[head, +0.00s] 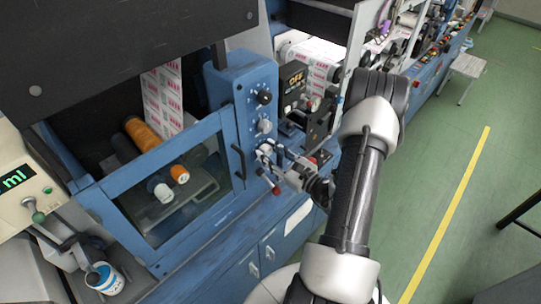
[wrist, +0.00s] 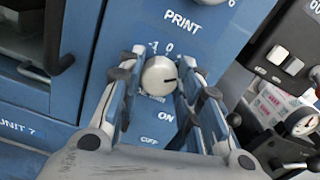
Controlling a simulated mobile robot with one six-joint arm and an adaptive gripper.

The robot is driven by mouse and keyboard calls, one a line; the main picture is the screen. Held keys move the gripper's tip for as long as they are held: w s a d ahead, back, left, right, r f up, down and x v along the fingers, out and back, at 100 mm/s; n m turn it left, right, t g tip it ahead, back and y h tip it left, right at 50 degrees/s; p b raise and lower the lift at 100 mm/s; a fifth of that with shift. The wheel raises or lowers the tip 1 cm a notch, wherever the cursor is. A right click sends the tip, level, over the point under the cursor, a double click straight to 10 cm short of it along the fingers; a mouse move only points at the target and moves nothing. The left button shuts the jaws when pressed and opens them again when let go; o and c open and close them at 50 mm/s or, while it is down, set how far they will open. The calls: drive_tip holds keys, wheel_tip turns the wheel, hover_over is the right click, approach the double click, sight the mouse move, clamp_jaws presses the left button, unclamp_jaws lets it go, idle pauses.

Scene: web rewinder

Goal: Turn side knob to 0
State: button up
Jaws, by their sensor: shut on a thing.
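The knob (wrist: 160,76) is a round, pale grey dial on the blue panel (wrist: 110,38). Its dark pointer mark points to the right in the wrist view. The marks "-1" and "0" are printed above it, with "0" just right of top; the small lettering at its lower left is too blurred to read. My gripper (wrist: 158,72) is shut on the knob, with one finger on each side of it. In the head view my gripper (head: 266,153) is at the lower part of the panel and mostly hides this knob.
A black knob (head: 263,98) and a pale knob (head: 264,126) sit above on the panel. A black door handle (head: 238,161) is to the left. A red-ended lever (head: 276,190) is just below my gripper. Printed web and rollers stand to the right.

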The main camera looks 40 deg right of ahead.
drive_tip(key=n+b, duration=0.6)
drive_tip(key=shift+a+f+b, duration=0.1)
drive_tip(key=shift+f+b, duration=0.15)
drive_tip(key=shift+b, duration=0.15)
drive_tip(key=n+b, duration=0.4)
drive_tip(key=b, duration=0.1)
drive_tip(key=shift+r, duration=0.1)
drive_tip(key=shift+n, duration=0.3)
drive_tip(key=o, duration=1)
drive_tip(key=shift+o, duration=0.2)
drive_tip(key=shift+s, duration=0.1)
drive_tip(key=s, duration=1.2)
drive_tip(key=shift+d, duration=0.4)
drive_tip(key=shift+w, duration=0.1)
